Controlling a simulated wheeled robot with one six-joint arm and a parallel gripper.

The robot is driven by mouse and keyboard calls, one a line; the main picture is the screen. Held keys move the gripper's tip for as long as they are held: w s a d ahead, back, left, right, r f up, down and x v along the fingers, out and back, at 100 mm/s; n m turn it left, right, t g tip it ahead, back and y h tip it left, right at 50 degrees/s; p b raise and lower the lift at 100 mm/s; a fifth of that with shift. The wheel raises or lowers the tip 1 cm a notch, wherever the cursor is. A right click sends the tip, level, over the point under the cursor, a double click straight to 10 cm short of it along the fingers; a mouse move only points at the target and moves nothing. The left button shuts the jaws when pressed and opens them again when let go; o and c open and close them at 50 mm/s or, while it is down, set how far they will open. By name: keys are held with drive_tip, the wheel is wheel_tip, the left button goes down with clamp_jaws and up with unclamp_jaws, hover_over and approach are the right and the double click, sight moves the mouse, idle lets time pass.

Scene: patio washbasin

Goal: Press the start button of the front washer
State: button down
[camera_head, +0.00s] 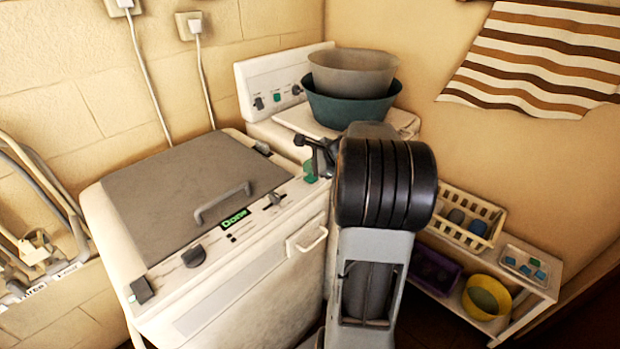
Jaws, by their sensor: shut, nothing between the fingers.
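The front washer (262,284) is a cream top-loader with a closed grey lid (190,180) and a handle. Its front-edge panel carries dark knobs and a small display (235,219) with green text that appears to read "Done". A green button (310,172) sits at the panel's right end, partly hidden by my gripper. My gripper (318,158) is dark and shut, with nothing in it. It is over the washer's right corner, at or just above the green button. I cannot tell whether it touches it. My arm hides the area to the right.
A second washer (262,78) stands behind, bearing a teal basin (350,108) with a grey-brown basin (353,84) inside. A low shelf (545,290) with baskets and a yellow bowl (472,303) is at right. Hoses (40,180) hang at left.

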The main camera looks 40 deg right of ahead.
sight(311, 178)
drive_tip(key=shift+f, duration=0.2)
drive_tip(key=shift+f+b, duration=0.25)
drive_tip(key=shift+b, duration=0.1)
drive_tip(key=shift+f+b, duration=0.4)
drive_tip(key=shift+f, duration=0.05)
idle(0.8)
drive_tip(key=shift+r, duration=0.2)
idle(0.6)
drive_tip(key=shift+r+p, duration=0.7)
drive_tip(key=shift+p, duration=0.05)
drive_tip(key=shift+r, duration=0.1)
wheel_tip(311, 178, up, 5)
drive_tip(key=p, duration=0.4)
